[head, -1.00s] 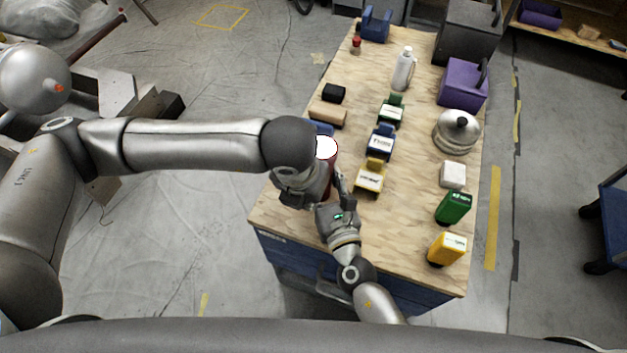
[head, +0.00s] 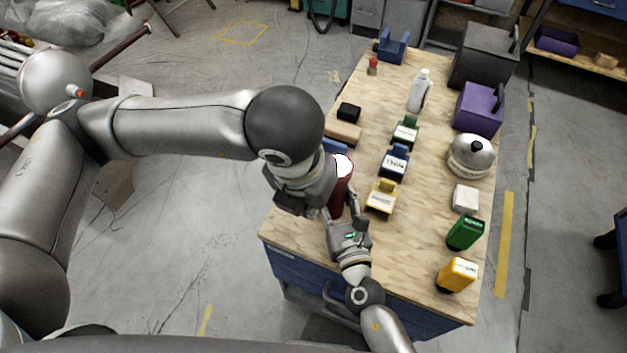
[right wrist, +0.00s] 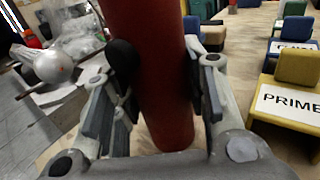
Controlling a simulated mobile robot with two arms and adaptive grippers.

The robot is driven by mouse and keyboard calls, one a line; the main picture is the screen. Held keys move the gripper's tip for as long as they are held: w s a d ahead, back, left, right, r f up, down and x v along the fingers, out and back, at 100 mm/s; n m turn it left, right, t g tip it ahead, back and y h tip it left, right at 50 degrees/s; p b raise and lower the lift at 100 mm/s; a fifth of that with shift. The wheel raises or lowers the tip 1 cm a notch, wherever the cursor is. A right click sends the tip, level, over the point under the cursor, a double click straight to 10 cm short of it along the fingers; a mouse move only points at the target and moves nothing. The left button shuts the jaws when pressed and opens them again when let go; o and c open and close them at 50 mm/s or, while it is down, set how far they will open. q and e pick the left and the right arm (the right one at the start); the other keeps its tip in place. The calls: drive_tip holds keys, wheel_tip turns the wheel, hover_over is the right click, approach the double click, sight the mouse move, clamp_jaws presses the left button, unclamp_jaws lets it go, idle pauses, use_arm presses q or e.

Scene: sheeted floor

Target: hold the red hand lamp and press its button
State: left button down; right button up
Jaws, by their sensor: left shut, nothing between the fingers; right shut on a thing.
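The red hand lamp (head: 344,186) is a dark red cylinder standing upright over the near left part of the wooden table, its round top bright white. My right gripper (head: 343,214) is shut on it from the near side; in the right wrist view its fingers (right wrist: 160,95) flank the red body (right wrist: 155,65). My left gripper (head: 316,208) points down just left of the lamp, its fingers partly hidden; whether it touches the lamp I cannot tell. The lamp's button is not visible. I cannot tell whether the lamp's base rests on the wood.
The wooden tabletop (head: 400,265) has a clear near part. Yellow (head: 381,197), blue (head: 395,161) and green (head: 405,131) holders stand right of the lamp. Beige (head: 343,134) and black (head: 349,112) blocks lie behind it. Green (head: 465,233) and yellow (head: 457,274) boxes stand along the right edge.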

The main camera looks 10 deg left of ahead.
drive_tip(key=o, duration=1.2)
